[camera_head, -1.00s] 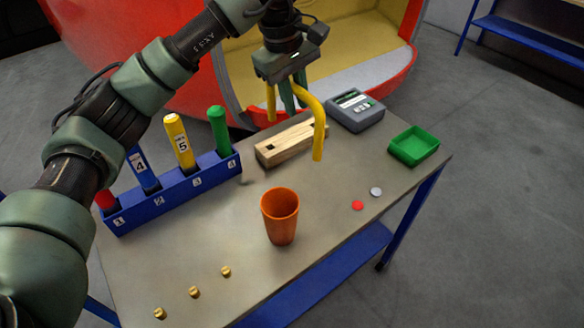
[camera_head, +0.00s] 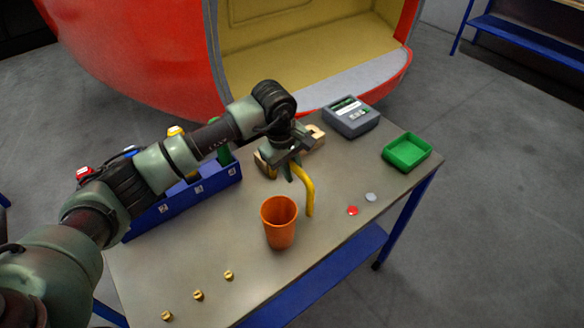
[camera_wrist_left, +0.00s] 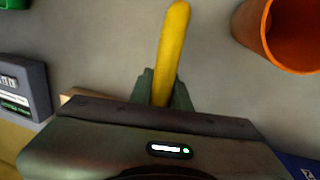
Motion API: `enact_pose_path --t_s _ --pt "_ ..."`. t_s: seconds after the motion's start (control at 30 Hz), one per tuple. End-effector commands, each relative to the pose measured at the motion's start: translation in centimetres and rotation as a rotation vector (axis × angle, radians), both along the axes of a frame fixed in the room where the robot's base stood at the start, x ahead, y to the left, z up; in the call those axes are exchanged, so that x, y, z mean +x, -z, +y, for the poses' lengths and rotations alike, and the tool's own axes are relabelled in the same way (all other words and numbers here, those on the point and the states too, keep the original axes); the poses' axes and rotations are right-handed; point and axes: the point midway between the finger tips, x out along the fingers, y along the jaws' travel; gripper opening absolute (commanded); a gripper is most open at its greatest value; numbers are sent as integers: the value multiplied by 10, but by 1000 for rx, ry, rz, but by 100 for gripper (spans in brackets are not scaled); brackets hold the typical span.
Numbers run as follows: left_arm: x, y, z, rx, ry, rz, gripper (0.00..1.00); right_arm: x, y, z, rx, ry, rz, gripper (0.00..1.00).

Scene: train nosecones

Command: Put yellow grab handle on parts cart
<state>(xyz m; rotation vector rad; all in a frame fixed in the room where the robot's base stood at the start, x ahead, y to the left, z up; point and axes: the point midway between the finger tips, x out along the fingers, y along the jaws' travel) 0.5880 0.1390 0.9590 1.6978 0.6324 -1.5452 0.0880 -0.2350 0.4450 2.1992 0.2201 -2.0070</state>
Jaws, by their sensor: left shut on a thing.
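The yellow grab handle (camera_head: 309,190) is a bent bar. My left gripper (camera_head: 288,172) is shut on it above the parts cart (camera_head: 205,240), between the wooden block and the orange cup. The cart has a grey top and blue legs. One leg of the handle hangs down close to the top; I cannot tell whether it touches. In the left wrist view the handle (camera_wrist_left: 173,40) sticks out from between the green fingers (camera_wrist_left: 165,92). The handle's other end is hidden by the gripper. My right gripper is not in view.
An orange cup (camera_head: 279,225) stands just left of the handle. A wooden block (camera_head: 316,137) lies behind, partly hidden. A grey device (camera_head: 351,118) and a green tray (camera_head: 407,153) stand at the right. Red (camera_head: 352,210) and grey (camera_head: 371,197) discs lie nearby. A blue numbered rack (camera_head: 205,190) is at the left.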

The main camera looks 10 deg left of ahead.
Motion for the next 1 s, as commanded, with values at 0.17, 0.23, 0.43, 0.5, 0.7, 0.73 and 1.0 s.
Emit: enact_pose_path --t_s 0.17,0.23,0.43,0.5,0.7,0.73,1.0 --pt "1 2 0 -1 1 -4 0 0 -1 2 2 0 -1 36" --pt "1 2 0 -1 1 -4 0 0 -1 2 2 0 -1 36" --pt "0 5 0 0 1 -2 31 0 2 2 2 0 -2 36" --pt "0 5 0 0 0 -2 39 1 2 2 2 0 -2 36" --pt "0 5 0 0 0 -1 39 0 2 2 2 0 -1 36" --pt "1 5 0 0 0 -2 39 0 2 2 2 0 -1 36" --pt "-1 -16 3 0 1 -8 39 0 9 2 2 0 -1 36"
